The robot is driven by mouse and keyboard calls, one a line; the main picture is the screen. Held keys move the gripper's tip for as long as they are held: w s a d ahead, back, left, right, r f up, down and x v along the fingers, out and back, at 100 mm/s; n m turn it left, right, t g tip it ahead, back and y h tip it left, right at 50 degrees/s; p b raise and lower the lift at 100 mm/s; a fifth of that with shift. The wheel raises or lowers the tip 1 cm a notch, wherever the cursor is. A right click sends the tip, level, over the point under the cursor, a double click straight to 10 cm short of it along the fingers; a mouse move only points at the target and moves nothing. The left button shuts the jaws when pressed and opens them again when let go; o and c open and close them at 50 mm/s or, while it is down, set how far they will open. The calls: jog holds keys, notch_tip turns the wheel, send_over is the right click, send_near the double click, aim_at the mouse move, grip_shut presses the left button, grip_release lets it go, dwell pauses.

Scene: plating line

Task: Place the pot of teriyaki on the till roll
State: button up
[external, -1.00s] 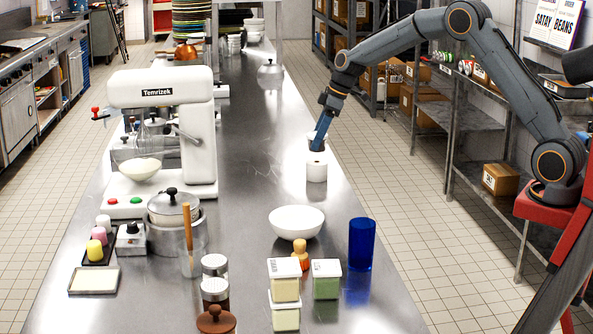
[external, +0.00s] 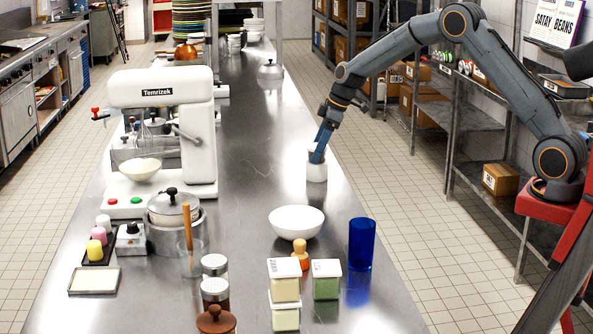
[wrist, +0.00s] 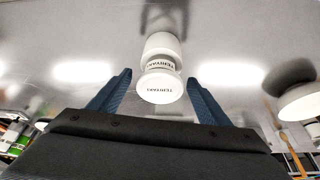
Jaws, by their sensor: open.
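The pot of teriyaki (wrist: 160,88) is white, with its name on the lid and on a side band. In the wrist view it sits between my two blue fingers, with visible gaps on both sides. The white till roll (external: 317,173) stands upright on the steel counter; it also shows just beyond the pot in the wrist view (wrist: 162,43). The pot appears to rest upright on top of the roll. My gripper (external: 317,157) is open around the pot, just above the roll. In the external view my fingers mostly hide the pot.
A white bowl (external: 296,222), a blue cup (external: 361,245) and several lidded tubs stand on the counter (external: 270,130) nearer the camera. The mixer (external: 165,120) stands to the left. The counter around the roll is clear.

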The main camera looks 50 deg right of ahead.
jog(key=shift+r, duration=0.2)
jog(key=b+v, duration=0.4)
jog(key=v, duration=0.8)
jog(key=s+a+f+m+g+h, duration=0.1)
jog(key=s+f, duration=0.4)
jog(key=s, duration=0.7)
jog(key=s+a+f+m+g, duration=0.1)
jog(key=s+f+m, duration=0.2)
jog(key=s, duration=1)
jog(key=s+a+f+m+h, duration=0.1)
jog(key=s+f+m, duration=0.2)
jog(key=s+f, duration=0.6)
jog(key=s, duration=0.3)
jog(key=shift+s+a+g+h, duration=0.3)
jog(key=shift+s+a+g, duration=0.05)
jog(key=shift+s+g, duration=0.05)
